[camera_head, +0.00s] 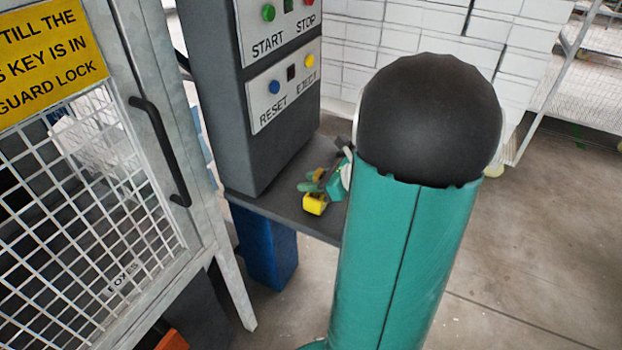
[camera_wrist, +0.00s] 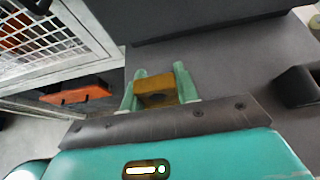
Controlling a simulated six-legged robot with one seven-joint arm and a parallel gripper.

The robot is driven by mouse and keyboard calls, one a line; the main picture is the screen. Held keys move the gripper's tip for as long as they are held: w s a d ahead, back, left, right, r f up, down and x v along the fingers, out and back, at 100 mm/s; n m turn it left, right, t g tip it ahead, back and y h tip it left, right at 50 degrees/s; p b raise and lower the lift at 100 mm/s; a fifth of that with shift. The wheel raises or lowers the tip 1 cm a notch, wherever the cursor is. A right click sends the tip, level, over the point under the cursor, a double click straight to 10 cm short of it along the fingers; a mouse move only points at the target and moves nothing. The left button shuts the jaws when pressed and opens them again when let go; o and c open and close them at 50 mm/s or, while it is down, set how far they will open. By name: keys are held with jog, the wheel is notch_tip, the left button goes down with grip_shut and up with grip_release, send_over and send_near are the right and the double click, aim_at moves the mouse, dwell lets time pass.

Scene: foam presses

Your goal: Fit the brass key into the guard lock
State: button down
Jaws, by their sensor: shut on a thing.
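My gripper (camera_wrist: 158,88) has its two green fingers closed on a brass-brown block, which I take to be the brass key (camera_wrist: 155,91). Only its blunt, block-like part shows between the fingers; its other end is hidden. In the head view my gripper (camera_head: 313,181) is small, over the grey shelf below the control console, and partly hidden behind my arm. A bright yellow block (camera_head: 314,204) shows just beside the fingers there; I cannot tell what it is. I cannot make out the guard lock in either view.
The grey console (camera_head: 245,130) with START, STOP, RESET and EJECT buttons rises behind the shelf (camera_head: 275,212). A mesh guard door (camera_head: 80,210) with a black handle (camera_head: 160,150) and yellow sign (camera_head: 48,58) stands left. A dark block (camera_wrist: 298,87) sits at right in the wrist view.

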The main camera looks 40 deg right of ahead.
jog(key=c, duration=1.2)
grip_release()
jog(key=shift+s, duration=0.1)
jog(key=shift+c, duration=0.2)
jog(key=shift+o, duration=0.9)
jog(key=shift+r, duration=0.1)
